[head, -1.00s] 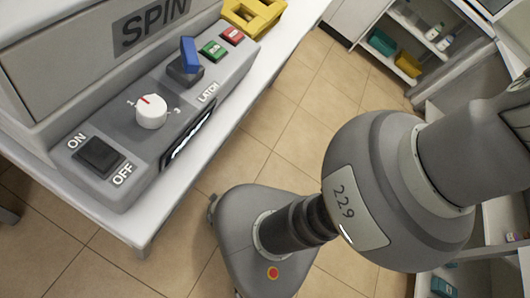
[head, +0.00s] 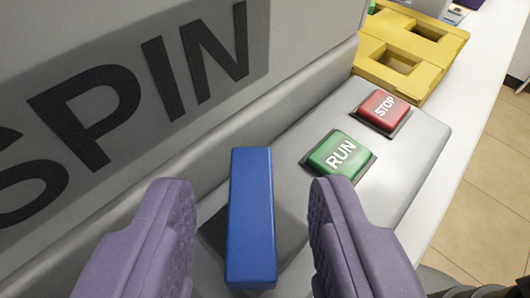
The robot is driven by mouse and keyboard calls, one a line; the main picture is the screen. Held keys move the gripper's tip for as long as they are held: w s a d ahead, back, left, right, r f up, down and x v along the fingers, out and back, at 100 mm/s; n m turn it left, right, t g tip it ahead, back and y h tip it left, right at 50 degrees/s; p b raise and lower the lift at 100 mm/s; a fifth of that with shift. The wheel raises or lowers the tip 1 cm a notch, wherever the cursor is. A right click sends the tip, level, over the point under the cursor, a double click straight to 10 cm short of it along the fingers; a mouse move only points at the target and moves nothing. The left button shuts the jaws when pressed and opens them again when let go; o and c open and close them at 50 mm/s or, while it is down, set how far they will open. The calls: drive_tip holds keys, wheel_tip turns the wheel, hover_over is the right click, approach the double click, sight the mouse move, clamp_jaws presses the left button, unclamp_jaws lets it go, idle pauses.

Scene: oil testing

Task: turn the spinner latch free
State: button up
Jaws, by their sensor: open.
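The blue latch handle (head: 252,215) of the spinner stands up from a dark square base (head: 214,238) on the grey control panel (head: 425,140). My gripper (head: 253,190) is open, with one purple finger on each side of the blue handle. Gaps show between the handle and both fingers, so they look apart from it. The lower part of the handle's base is partly hidden behind the handle and fingers.
A green RUN button (head: 338,156) and a red STOP button (head: 382,109) sit just beyond the right finger. The grey spinner body with its SPIN label (head: 130,95) rises at left. A yellow rack (head: 410,52) stands behind the panel's far end.

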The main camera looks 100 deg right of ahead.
drive_tip(key=shift+d+f, duration=0.1)
drive_tip(key=shift+d, duration=0.15)
clamp_jaws()
drive_tip(key=shift+n+t, duration=0.3)
drive_tip(key=n+t, duration=0.1)
drive_tip(key=n+t+p, duration=0.1)
drive_tip(key=shift+s+a+t, duration=0.1)
drive_tip(key=shift+s+t, duration=0.2)
drive_tip(key=shift+t, duration=0.1)
drive_tip(key=n+t, duration=0.2)
drive_tip(key=n+t+y, duration=0.1)
drive_tip(key=shift+s+n+t, duration=0.25)
drive_tip(key=shift+n+t, duration=0.05)
drive_tip(key=shift+s+d+n+t+y, duration=0.2)
drive_tip(key=shift+n+t+y, duration=0.4)
drive_tip(key=shift+n+t, duration=0.3)
drive_tip(key=shift+n+t+y+p, duration=0.3)
drive_tip(key=shift+n+t+p, duration=0.2)
drive_tip(key=shift+p, duration=0.05)
